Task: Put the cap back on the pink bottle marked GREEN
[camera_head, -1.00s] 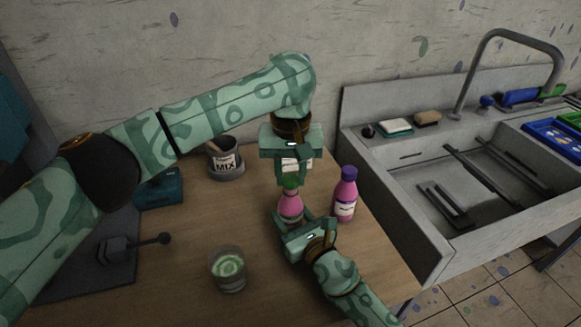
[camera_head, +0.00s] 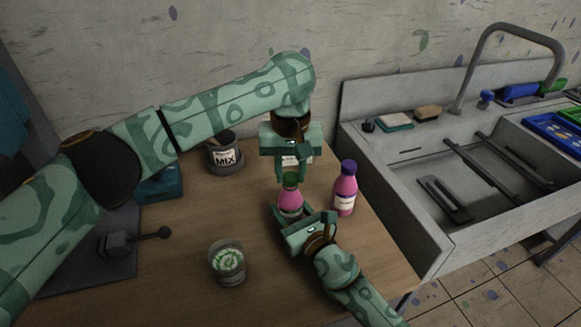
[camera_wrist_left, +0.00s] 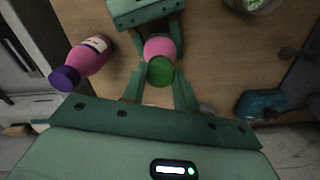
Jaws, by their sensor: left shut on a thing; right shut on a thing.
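The pink bottle (camera_head: 289,198) stands upright on the wooden table, with its label mostly hidden. A green cap (camera_head: 291,179) is at the top of its neck; I cannot tell how tightly it sits. My left gripper (camera_head: 290,177) points down from above, shut on the green cap. In the left wrist view the cap (camera_wrist_left: 160,71) is between its fingers, with the pink bottle (camera_wrist_left: 160,47) directly beyond. My right gripper (camera_head: 300,217) comes from the front right and is shut around the bottle's body.
A second pink bottle with a purple cap (camera_head: 345,188) stands close to the right. A cup marked MIX (camera_head: 226,159) is behind, and a glass with green and white contents (camera_head: 228,265) is at front left. A sink (camera_head: 424,240) lies to the right.

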